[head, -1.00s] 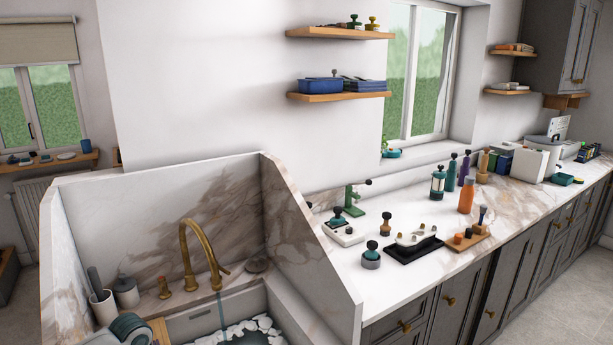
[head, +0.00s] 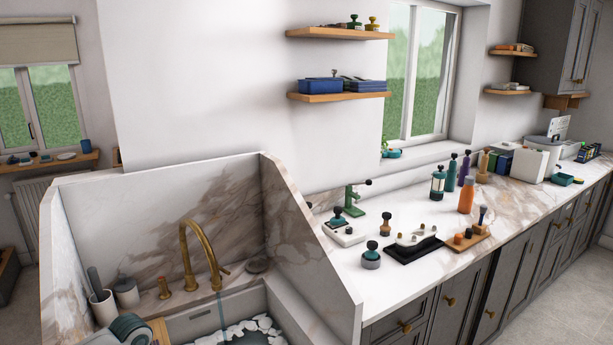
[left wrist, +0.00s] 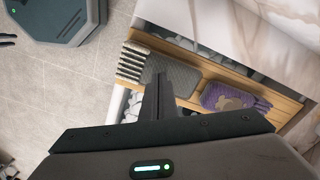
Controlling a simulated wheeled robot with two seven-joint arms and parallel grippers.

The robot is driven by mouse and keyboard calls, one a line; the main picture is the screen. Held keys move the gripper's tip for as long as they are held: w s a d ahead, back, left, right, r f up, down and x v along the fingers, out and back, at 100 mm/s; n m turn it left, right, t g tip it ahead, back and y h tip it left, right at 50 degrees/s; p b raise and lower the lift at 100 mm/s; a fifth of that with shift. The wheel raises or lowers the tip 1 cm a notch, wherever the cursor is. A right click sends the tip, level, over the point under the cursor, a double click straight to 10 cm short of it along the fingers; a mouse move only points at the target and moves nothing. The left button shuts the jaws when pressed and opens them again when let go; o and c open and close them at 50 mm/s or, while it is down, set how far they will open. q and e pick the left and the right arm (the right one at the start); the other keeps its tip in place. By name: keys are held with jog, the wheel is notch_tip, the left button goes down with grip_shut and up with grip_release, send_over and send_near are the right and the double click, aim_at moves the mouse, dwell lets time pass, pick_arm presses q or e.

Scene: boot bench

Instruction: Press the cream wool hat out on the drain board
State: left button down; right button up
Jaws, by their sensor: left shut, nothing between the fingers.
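My left gripper (left wrist: 159,88) is shut and empty in the left wrist view. Its fingers are over a wooden-framed board (left wrist: 215,67) across the sink. A purple piece (left wrist: 245,93) with a greyish-brown patch lies to the right. I cannot pick out the cream wool hat with certainty. My right gripper is not in view.
The sink (head: 203,320) holds water with white clumps. A brass tap (head: 187,255) rises behind it. Marble walls (head: 300,225) enclose the sink. The counter (head: 345,275) to the right carries several bottles, stamp-like tools and a black tray (head: 408,252).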

pick_arm(q)
jog(key=shift+f, duration=0.7)
dwell(0.3)
jog(key=shift+s+d+f+p, duration=0.15)
jog(key=shift+s+f+p, duration=0.15)
jog(key=shift+s, duration=0.05)
dwell(2.3)
jog(key=shift+w+r+p, duration=0.15)
jog(key=shift+r+p, duration=0.1)
jog(key=shift+p, duration=0.65)
dwell(3.5)
